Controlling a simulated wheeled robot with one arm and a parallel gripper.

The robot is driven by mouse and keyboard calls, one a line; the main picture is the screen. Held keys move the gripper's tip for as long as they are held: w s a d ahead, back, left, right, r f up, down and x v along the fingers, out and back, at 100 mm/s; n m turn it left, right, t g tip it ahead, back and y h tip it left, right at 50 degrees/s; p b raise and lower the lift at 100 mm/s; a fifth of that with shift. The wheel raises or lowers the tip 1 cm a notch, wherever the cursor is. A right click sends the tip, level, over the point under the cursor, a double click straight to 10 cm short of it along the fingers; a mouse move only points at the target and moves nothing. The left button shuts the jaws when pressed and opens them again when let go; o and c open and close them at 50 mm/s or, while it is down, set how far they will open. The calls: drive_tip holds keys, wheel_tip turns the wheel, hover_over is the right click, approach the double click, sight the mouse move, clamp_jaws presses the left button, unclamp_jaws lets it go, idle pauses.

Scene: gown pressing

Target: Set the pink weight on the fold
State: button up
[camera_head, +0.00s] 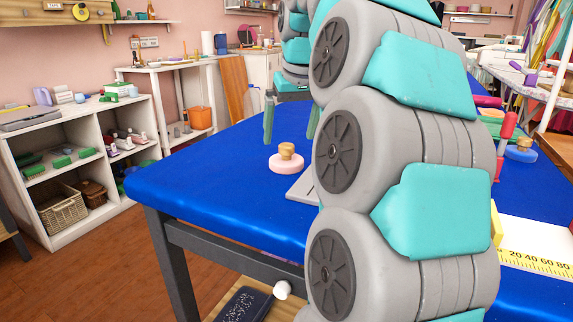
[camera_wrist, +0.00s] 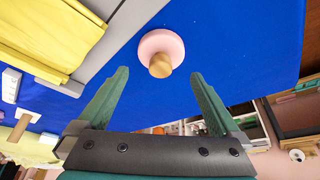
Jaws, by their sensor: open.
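The pink weight (camera_head: 286,163), a round pink disc with a wooden knob, stands upright on the blue table (camera_head: 220,200), left of my arm. In the wrist view, the pink weight (camera_wrist: 150,42) lies just beyond the fingertips, roughly centred between them. My gripper (camera_head: 290,120) is open and empty above and behind the weight, apart from it. Its two green fingers also show in the wrist view (camera_wrist: 160,76). Yellow cloth (camera_wrist: 45,35) lies on a grey board at the upper left of the wrist view. I cannot make out which part is the fold. In the head view my arm hides most of the cloth.
The grey board (camera_head: 301,188) has an edge close to the pink weight. A blue weight (camera_head: 522,154) and a red-handled tool (camera_head: 505,130) stand at the right. A yellow ruler (camera_head: 540,264) lies at the front right. The table's left part is clear. White shelves (camera_head: 110,170) stand farther left.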

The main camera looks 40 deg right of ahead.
sight(288, 147)
drive_tip(key=shift+s+x, duration=0.15)
drive_tip(key=shift+x, duration=1.15)
drive_tip(key=shift+s+x, duration=0.1)
drive_tip(key=shift+x, duration=1.15)
drive_tip(key=shift+w+a+f, duration=0.1)
drive_tip(key=shift+w+f, duration=0.05)
drive_tip(key=shift+f, duration=0.25)
drive_tip(key=shift+c, duration=0.2)
clamp_jaws()
drive_tip(key=shift+r, duration=0.1)
